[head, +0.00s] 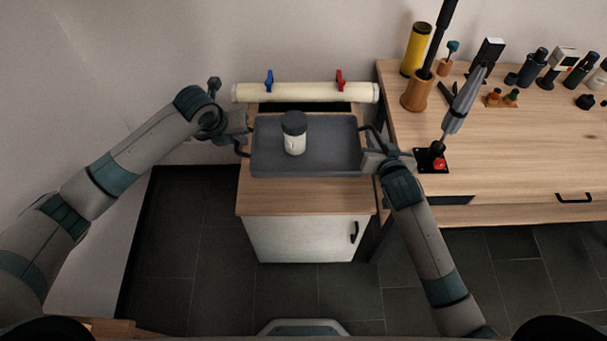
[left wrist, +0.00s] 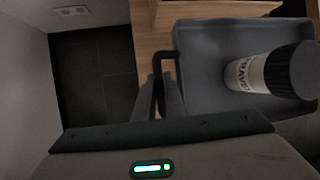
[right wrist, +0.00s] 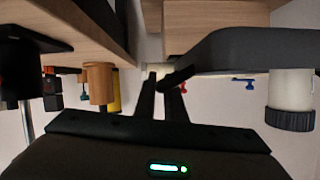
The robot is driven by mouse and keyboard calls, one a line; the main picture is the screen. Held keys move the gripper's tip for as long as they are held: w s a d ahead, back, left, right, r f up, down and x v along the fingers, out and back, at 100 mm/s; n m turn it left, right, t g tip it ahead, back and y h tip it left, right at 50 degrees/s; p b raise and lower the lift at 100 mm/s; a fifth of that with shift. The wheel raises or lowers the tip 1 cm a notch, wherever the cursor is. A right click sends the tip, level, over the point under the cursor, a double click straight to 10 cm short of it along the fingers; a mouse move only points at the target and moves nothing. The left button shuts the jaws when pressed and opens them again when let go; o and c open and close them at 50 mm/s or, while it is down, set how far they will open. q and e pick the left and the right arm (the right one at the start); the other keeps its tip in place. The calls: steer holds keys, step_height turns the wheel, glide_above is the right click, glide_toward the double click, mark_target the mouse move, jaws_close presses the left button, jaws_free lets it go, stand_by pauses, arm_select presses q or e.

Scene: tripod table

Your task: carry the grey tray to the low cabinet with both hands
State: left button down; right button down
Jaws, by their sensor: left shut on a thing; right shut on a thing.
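The grey tray (head: 335,150) is over the wooden top of the low cabinet (head: 300,203) in the head view. A white jar with a dark lid (head: 294,138) stands upright on it. My left gripper (head: 241,142) is shut on the tray's left handle, which shows in the left wrist view (left wrist: 165,60). My right gripper (head: 374,149) is shut on the right handle, seen in the right wrist view (right wrist: 178,80). The tray looks about level. I cannot tell whether its underside touches the cabinet top.
A pale roll (head: 305,92) with a blue and a red clip lies behind the tray. A wooden workbench (head: 520,150) with tools, a yellow can (head: 416,48) and a wooden cup (head: 417,92) stands close on the right. Dark tiled floor (head: 185,230) is clear at left.

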arm_select(q)
steer(key=shift+w+a, duration=0.15)
steer(key=shift+w, duration=0.05)
arm_select(e)
steer(key=shift+w, duration=0.2)
arm_select(q)
steer(key=shift+s, duration=0.1)
arm_select(e)
steer(key=shift+s+d+r, duration=0.1)
